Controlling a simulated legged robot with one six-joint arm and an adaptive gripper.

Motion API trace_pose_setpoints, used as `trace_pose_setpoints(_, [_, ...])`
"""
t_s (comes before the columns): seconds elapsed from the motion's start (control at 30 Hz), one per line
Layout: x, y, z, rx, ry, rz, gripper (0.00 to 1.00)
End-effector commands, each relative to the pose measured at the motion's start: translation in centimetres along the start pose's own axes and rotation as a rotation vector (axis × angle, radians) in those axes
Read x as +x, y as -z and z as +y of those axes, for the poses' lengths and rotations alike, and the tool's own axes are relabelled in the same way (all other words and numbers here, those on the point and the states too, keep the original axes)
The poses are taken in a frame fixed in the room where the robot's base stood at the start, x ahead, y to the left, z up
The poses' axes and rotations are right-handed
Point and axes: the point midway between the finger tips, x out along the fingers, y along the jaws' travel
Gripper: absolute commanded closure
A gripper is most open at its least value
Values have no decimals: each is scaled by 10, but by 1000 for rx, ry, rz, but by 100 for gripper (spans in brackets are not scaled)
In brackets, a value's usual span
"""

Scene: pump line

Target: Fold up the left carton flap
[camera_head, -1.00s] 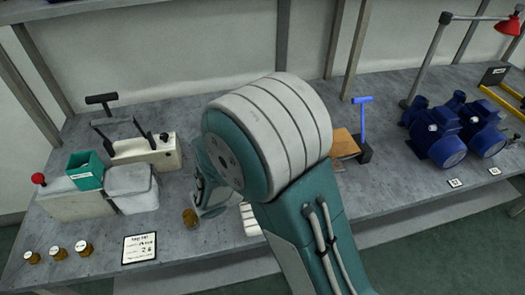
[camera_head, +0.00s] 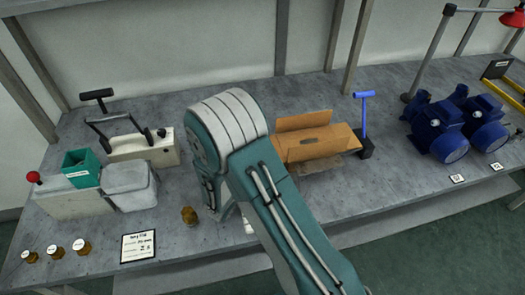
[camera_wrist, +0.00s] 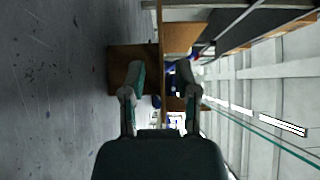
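The open brown carton (camera_head: 318,147) stands on the bench right of my arm in the head view. One flap (camera_head: 303,121) rises at its back. My arm hides the carton's left side, so I cannot tell how the left flap stands there. The wrist view is turned sideways, with the bench at the left. My gripper (camera_wrist: 162,72) shows two fingers apart, with a gap between them. A brown carton panel (camera_wrist: 120,68) lies behind the fingers, and a thin carton edge runs between them. I cannot tell whether they touch it. The head view hides the gripper.
A blue T-handled tool (camera_head: 363,115) stands close right of the carton. Blue pumps (camera_head: 447,135) are farther right. A grey box (camera_head: 75,200), a green bin (camera_head: 82,168) and brass fittings (camera_head: 83,247) are at the left. Bare bench lies in front of the carton.

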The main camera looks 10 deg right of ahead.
Motion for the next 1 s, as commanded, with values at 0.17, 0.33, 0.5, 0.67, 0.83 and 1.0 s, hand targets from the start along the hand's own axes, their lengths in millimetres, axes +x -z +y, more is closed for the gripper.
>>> trace_pose_setpoints(0.17, [23, 0, 0, 1, 0, 3, 60])
trace_pose_setpoints(0.33, [29, 0, 0, 1, 0, 1, 60])
trace_pose_setpoints(0.5, [29, 0, 0, 1, 0, 0, 60])
trace_pose_setpoints(0.67, [29, 0, 0, 1, 0, 1, 100])
trace_pose_setpoints(0.83, [29, 0, 0, 0, -2, 1, 100])
trace_pose_setpoints(1.0, [30, 0, 0, 6, -9, 0, 100])
